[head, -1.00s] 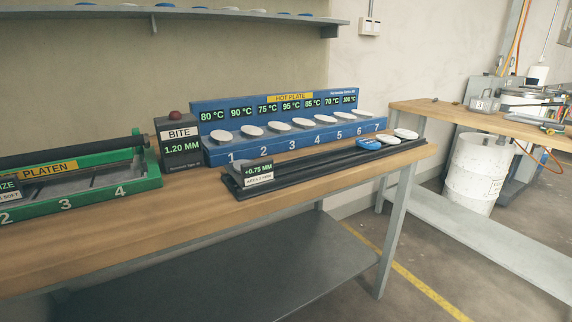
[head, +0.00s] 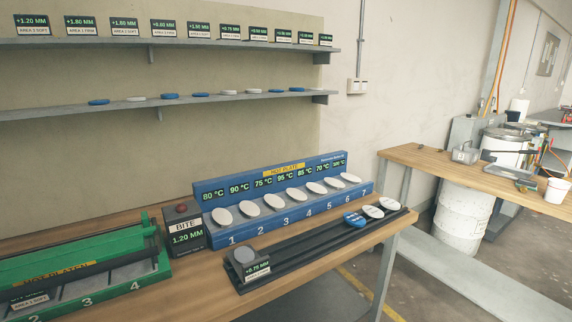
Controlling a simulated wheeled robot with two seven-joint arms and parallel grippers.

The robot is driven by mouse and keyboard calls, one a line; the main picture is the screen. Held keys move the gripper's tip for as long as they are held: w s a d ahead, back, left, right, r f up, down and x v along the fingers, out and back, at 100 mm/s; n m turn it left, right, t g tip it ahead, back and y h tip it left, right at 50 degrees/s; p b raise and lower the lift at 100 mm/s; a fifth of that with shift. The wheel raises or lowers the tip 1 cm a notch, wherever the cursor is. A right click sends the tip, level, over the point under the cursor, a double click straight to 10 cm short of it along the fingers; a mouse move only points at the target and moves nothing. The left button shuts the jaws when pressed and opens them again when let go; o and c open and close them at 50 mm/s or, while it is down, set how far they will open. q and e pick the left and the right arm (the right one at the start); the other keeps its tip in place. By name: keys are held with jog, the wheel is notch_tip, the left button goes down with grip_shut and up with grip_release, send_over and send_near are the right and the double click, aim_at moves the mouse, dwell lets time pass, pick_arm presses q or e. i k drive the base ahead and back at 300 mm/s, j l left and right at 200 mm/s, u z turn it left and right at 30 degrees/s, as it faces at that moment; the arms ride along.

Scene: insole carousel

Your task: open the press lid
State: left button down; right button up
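Neither of my grippers shows in the head view. No part is marked as a press lid. A green-framed platen unit (head: 150,282) with a dark bar across it and numbered grey bays stands on the near bench at lower left, cut off by the frame edge. A grey machine (head: 466,130) with an upright panel stands on the far bench at right. A flat grey part with a dark arm (head: 500,155) lies beside it. I cannot tell which of these carries the press lid, or whether a lid is open or shut.
Shelves (head: 150,104) hang behind. A white drum (head: 462,217) stands under the far bench (head: 425,160). A white cup (head: 557,190) sits there.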

aim_at(26, 274)
jog(key=j+u, duration=0.2)
jog(key=u, duration=1.35)
